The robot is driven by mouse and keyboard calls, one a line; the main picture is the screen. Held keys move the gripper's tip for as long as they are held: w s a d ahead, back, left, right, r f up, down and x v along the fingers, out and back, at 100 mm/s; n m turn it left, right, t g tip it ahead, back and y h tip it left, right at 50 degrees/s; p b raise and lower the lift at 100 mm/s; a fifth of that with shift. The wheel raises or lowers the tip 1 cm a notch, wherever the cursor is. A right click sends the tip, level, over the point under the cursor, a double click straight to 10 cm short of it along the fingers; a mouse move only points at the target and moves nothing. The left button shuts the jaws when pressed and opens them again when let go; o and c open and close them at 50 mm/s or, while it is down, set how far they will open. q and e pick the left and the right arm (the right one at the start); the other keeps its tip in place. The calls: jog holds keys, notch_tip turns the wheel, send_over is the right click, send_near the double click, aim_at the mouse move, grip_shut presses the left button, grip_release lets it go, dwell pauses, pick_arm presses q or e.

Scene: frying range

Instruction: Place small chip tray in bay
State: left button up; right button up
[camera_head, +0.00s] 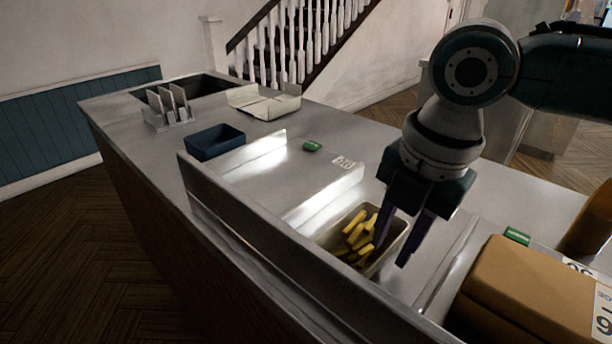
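A small chip tray (404,236) holding several yellow chips (355,238) sits by the metal counter's raised front edge, in the lower middle of the head view. My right gripper (392,256) points down at the tray's right side. Its two dark purple fingers are apart, one over the tray's inside and the other beyond its right wall. I cannot tell whether they touch the wall. An empty flat bay (262,180) with a green marker (311,146) and a white label (343,162) lies left of the tray. My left gripper is out of view.
A raised metal front wall (245,225) borders the bays. A large brown box (525,290) stands close on the right. A dark blue tray (215,141), a rack (168,110) and an open pale box (264,102) stand further back left.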

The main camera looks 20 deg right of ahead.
notch_tip(320, 180, up, 12)
jog(key=s, duration=0.1)
jog(key=shift+s+d+p, duration=0.25)
jog(key=shift+d+p, duration=0.05)
jog(key=shift+p, duration=0.1)
jog(key=shift+f, duration=0.1)
